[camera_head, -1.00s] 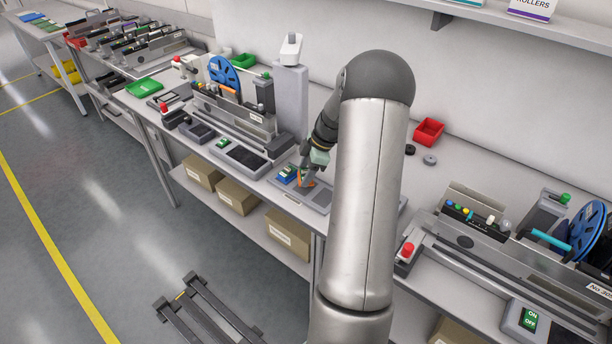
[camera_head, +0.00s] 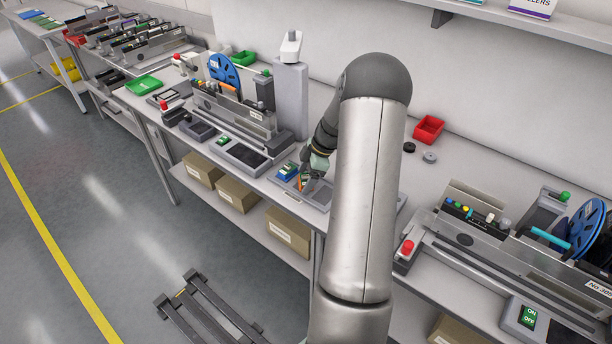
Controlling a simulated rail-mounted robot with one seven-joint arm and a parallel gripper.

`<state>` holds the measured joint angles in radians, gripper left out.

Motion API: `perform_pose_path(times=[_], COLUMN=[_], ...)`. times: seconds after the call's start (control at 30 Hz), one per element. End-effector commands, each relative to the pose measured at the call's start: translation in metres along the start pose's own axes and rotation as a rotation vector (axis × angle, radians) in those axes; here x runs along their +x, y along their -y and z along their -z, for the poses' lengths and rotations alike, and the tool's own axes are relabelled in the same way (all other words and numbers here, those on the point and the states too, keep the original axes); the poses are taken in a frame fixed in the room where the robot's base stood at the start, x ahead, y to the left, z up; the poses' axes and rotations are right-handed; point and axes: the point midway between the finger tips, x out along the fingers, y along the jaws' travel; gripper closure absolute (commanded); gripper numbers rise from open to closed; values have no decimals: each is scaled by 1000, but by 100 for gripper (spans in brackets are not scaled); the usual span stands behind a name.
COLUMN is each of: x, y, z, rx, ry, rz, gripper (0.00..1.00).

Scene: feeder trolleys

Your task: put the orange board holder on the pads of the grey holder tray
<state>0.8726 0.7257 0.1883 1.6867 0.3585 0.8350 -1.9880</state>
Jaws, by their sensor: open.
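The orange board holder (camera_head: 301,183) shows as a small upright orange strip at the grey holder tray (camera_head: 318,203) on the bench, left of my arm. My gripper (camera_head: 309,184) is open, pointing down close beside the holder on its right. The fingers and the view from behind hide part of the holder, and I cannot tell whether they touch it. The pads are too small or covered to make out. A blue and green item (camera_head: 287,171) lies at the left end of the tray.
A feeder unit (camera_head: 235,120) with a blue reel stands to the left, and another feeder (camera_head: 490,245) to the right. A grey post (camera_head: 290,95) stands behind the tray. A red bin (camera_head: 428,129) and two small discs sit behind my arm. Boxes (camera_head: 237,195) lie on the lower shelf.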

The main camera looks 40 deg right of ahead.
Motion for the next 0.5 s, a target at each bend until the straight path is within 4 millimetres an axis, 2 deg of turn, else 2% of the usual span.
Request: perform_pose_path(times=[0.17,0.5], x=[-22,-93], y=[-1,-1], z=[0,0], rx=[0,0], ry=[2,2], rz=[-6,-4], gripper=[24,24])
